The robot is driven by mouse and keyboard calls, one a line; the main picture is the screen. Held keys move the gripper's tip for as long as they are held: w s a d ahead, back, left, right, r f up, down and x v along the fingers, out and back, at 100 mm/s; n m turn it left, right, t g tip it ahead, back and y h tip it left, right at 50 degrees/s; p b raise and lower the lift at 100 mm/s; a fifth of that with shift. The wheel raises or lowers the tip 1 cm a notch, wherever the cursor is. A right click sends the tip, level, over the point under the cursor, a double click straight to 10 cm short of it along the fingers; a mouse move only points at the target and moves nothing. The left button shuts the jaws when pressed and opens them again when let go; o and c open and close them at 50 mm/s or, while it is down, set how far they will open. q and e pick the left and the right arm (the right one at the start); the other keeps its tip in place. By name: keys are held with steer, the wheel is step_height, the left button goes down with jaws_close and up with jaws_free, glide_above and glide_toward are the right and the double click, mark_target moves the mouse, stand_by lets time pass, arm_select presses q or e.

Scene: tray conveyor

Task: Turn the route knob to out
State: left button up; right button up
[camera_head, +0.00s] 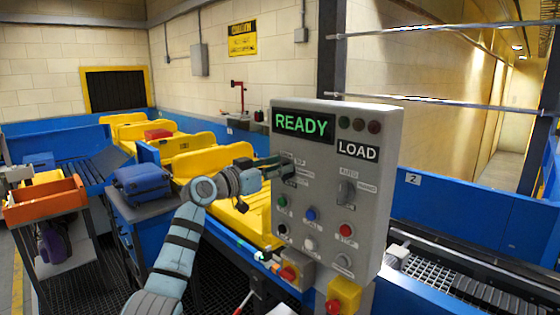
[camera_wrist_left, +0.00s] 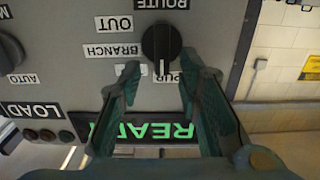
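The route knob (camera_wrist_left: 162,44) is a round black knob on the grey control panel (camera_head: 325,240). Its white mark points down in the upside-down left wrist view, between a partly hidden label and one reading "PUR". The OUT label (camera_wrist_left: 113,24) and BRANCH label (camera_wrist_left: 112,50) lie left of the knob there. My left gripper (camera_wrist_left: 160,75) is open, its two fingertips apart near the knob's lower edge in that view. I cannot tell whether they touch it. In the head view my left gripper (camera_head: 280,167) reaches the panel's left side and hides the knob. My right gripper is not in view.
The panel has a green READY display (camera_head: 303,124), a LOAD label (camera_head: 357,150), a second knob (camera_head: 346,191) and several coloured buttons. A red-and-yellow switch (camera_head: 342,296) sits below. Yellow trays (camera_head: 190,150) and a blue suitcase (camera_head: 141,184) stand to the left.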

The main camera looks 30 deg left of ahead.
arm_select(q)
steer(key=shift+w+f, duration=0.1)
steer(key=shift+w, duration=0.15)
jaws_close()
